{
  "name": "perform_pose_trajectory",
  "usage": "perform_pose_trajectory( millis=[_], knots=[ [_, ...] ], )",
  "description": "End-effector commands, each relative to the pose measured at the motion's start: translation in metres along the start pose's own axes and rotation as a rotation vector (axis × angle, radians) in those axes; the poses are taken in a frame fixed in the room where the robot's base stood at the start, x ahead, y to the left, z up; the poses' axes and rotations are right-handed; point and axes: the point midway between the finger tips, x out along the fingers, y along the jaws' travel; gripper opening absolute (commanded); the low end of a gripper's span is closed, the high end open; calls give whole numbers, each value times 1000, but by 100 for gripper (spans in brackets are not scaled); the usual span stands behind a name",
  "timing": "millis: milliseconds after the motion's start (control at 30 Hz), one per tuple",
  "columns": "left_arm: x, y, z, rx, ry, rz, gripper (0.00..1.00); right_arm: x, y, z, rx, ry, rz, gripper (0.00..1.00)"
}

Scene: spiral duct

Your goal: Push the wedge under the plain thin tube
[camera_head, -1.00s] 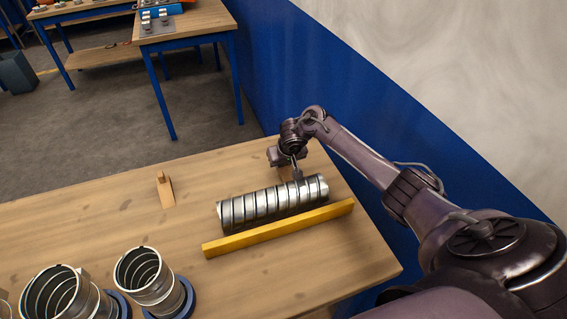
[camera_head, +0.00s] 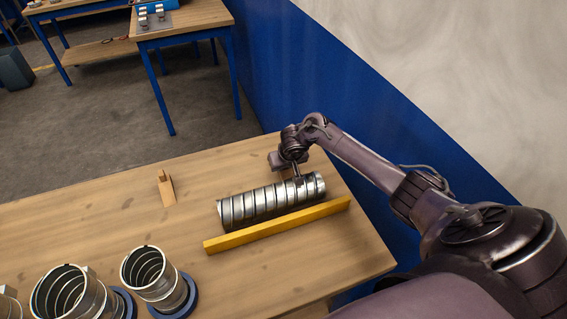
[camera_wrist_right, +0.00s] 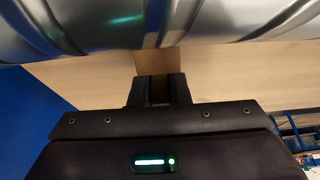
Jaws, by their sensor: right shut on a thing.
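A metal spiral tube (camera_head: 262,204) lies on its side on the wooden table; it fills the top of the right wrist view (camera_wrist_right: 225,18). My right gripper (camera_head: 297,174) is at its far side, near its right end. In the right wrist view the gripper (camera_wrist_right: 158,90) is shut on a tan wooden wedge (camera_wrist_right: 157,62), which points at the tube. Whether its tip is under the tube is hidden. Another wooden wedge (camera_head: 166,190) stands apart on the table, to the left. My left gripper is out of view.
A yellow bar (camera_head: 277,226) lies along the tube's near side. Several open spiral tubes, one of them a wide tube (camera_head: 153,275) on a blue ring (camera_head: 184,304), stand at the lower left. The table's middle left (camera_head: 90,220) is clear. A blue wall stands behind.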

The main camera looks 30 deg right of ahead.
Motion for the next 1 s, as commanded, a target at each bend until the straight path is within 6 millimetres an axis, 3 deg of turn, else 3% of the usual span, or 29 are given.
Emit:
perform_pose_trajectory(
  millis=[1000],
  knots=[
    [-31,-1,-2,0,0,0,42,-13,0,28,0,0,0,0]
  ],
)
